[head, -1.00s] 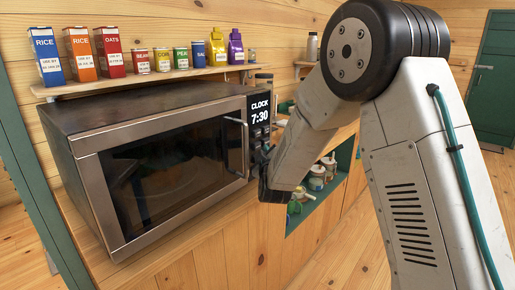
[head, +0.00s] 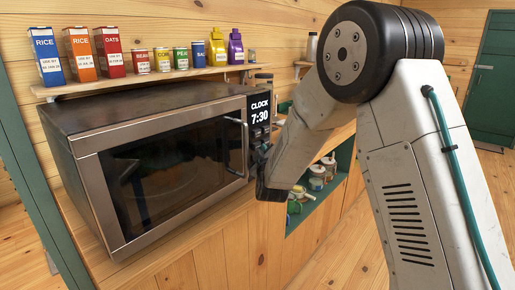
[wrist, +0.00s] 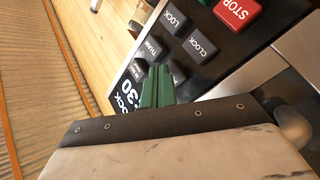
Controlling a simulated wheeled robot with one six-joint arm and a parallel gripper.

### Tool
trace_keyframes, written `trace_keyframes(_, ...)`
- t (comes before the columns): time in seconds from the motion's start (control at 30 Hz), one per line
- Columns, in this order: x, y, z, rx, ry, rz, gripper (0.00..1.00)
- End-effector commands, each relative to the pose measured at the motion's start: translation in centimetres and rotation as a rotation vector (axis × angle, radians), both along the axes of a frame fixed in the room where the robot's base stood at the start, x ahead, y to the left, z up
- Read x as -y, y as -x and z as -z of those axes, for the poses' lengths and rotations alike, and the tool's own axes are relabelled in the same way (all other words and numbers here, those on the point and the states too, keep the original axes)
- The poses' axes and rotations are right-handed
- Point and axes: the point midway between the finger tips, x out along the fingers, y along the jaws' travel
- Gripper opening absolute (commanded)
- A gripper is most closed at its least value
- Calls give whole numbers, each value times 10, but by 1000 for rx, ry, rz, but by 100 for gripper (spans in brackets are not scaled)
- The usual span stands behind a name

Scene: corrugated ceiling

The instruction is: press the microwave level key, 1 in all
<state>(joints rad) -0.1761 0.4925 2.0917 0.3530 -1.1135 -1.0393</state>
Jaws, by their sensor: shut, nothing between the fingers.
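The microwave (head: 140,105) stands on the wooden counter with its door shut. Its display (head: 260,112) reads CLOCK 7:30. My gripper (wrist: 157,86) is shut and empty, its green fingertips together at the keypad. In the wrist view the keypad shows the red STOP key (wrist: 235,11), the LOCK key (wrist: 174,18), the CLOCK key (wrist: 201,45) and the THAW key (wrist: 153,47). Dark keys lie on both sides of the fingertips, partly covered, and I cannot read a LEVEL label. I cannot tell whether the fingertips touch a key.
The microwave door handle (head: 245,148) stands out just left of the keypad. A shelf (head: 160,83) with several boxes and cans runs above the microwave. An open green cubby (head: 343,160) with jars is below and to the right.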

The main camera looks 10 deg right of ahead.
Motion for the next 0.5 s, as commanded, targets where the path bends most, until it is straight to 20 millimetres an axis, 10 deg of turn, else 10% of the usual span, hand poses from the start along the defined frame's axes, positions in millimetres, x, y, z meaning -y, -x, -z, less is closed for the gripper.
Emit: trace_keyframes(0.5,-4,-4,-1,1,-1,-2,0)
